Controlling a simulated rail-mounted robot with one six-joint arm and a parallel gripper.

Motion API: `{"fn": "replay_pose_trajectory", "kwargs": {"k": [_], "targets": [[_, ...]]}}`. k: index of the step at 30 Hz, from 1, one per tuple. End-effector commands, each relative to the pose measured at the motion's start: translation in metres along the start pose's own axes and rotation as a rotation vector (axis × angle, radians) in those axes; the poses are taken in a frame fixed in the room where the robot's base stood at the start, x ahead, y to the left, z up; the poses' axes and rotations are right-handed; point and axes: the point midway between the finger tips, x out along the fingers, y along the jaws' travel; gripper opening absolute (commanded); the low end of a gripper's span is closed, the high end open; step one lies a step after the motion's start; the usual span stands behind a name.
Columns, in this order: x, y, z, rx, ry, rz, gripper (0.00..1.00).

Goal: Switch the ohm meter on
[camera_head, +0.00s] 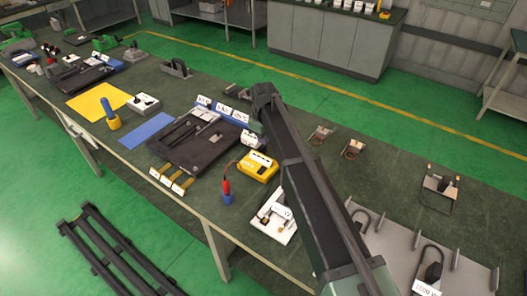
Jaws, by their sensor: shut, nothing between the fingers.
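A yellow meter box (258,167), which looks like the ohm meter, sits on the green bench top near the middle of the view. Its dark switch details and labels are too small to read, so I cannot tell whether it is on. A dark lead runs from it to a red probe in a blue holder (227,197) at its left. My dark arm (305,165) rises from the bottom right and passes close to the right of the meter in the picture. My gripper does not show; the arm link seems to hide it or it is out of sight.
A black fixture (195,145) with white labels lies left of the meter. A white block with a part on it (276,226) sits below the meter, near the bench edge. A grey plate with hooks (400,250) lies at the right.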

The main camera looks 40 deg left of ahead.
Motion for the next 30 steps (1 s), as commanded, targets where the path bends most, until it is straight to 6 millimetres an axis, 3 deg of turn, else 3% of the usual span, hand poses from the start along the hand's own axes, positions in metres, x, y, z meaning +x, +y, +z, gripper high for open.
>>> {"fn": "replay_pose_trajectory", "kwargs": {"k": [12, 18, 30], "targets": [[0.094, 0.0, 0.0, 0.001, 0.0, 0.0, 0.0], [0.129, 0.0, 0.0, 0.001, 0.0, 0.0, 0.0], [0.132, 0.0, 0.0, 0.002, 0.0, 0.0, 0.0]]}}
